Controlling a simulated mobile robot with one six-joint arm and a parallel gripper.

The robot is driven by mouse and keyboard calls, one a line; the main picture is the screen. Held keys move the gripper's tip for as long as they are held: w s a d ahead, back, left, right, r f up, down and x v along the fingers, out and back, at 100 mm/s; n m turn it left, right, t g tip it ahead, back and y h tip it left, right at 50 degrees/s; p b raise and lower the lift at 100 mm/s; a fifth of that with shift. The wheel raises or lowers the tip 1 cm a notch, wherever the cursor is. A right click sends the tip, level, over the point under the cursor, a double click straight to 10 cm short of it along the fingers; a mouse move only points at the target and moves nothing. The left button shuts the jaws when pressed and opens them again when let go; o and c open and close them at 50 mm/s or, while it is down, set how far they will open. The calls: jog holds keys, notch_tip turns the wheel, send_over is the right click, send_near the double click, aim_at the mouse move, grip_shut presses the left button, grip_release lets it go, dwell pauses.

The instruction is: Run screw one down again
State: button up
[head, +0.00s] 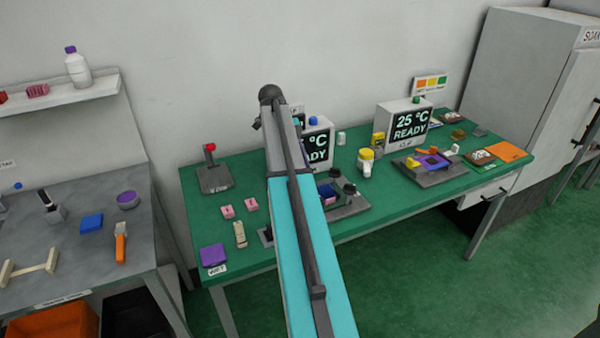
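A grey fixture (348,206) stands on the green bench, partly hidden behind my arm. Dark round knobs stand up from it: one at the back (335,172) and one at the right (349,188). They may be the screws; I cannot read which is number one or how far down each sits. A blue-purple piece (326,190) lies on the fixture beside my arm. My arm crosses the middle of the head view and covers the fixture's left part. My gripper cannot be made out; my own arm may hide it.
The green bench (226,258) also carries a red-knobbed lever fixture (214,178), pink blocks (228,212), a yellow-capped container (366,160), a display reading 25 °C READY (408,124), and a second grey fixture (428,170). A grey table (80,255) stands left, a tall cabinet (530,75) right.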

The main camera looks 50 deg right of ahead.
jog(key=s+a+r, duration=0.2)
jog(key=s+a, duration=0.8)
jog(key=s, duration=0.2)
jog(key=shift+s+a, duration=0.15)
dwell(0.7)
dwell(0.6)
